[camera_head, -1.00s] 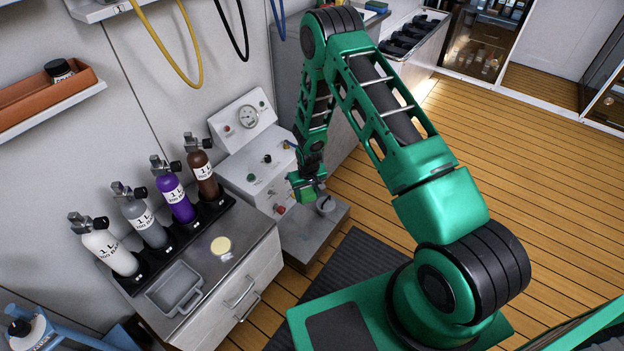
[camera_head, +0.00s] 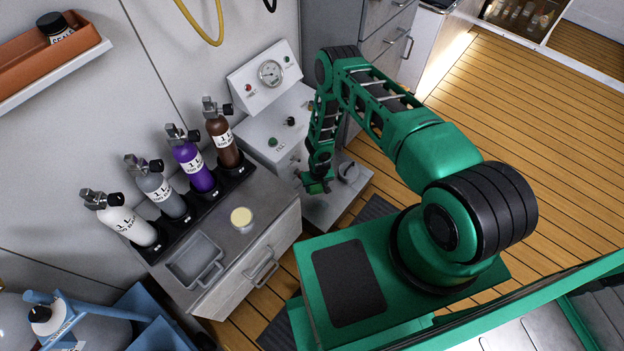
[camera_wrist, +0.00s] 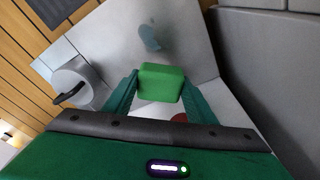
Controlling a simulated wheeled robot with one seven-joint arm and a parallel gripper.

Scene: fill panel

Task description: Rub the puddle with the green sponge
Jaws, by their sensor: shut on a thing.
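The green sponge (camera_wrist: 160,83) is a block held between the two fingers of my gripper (camera_wrist: 155,92) in the wrist view. In the head view my gripper (camera_head: 316,187) hangs over the low grey shelf (camera_head: 325,207) at the front of the filling panel; the sponge is hard to tell from the green fingers there. A small bluish puddle (camera_wrist: 150,38) lies on the grey surface in the wrist view, beyond the sponge and apart from it in the picture. I cannot make out the puddle in the head view.
A grey cup-like container (camera_wrist: 76,84) stands beside the gripper, also visible in the head view (camera_head: 348,172). The white panel (camera_head: 290,128) with knobs and gauge rises behind. Left are several bottles (camera_head: 193,168), a grey tray (camera_head: 194,260) and a yellow-topped jar (camera_head: 242,220).

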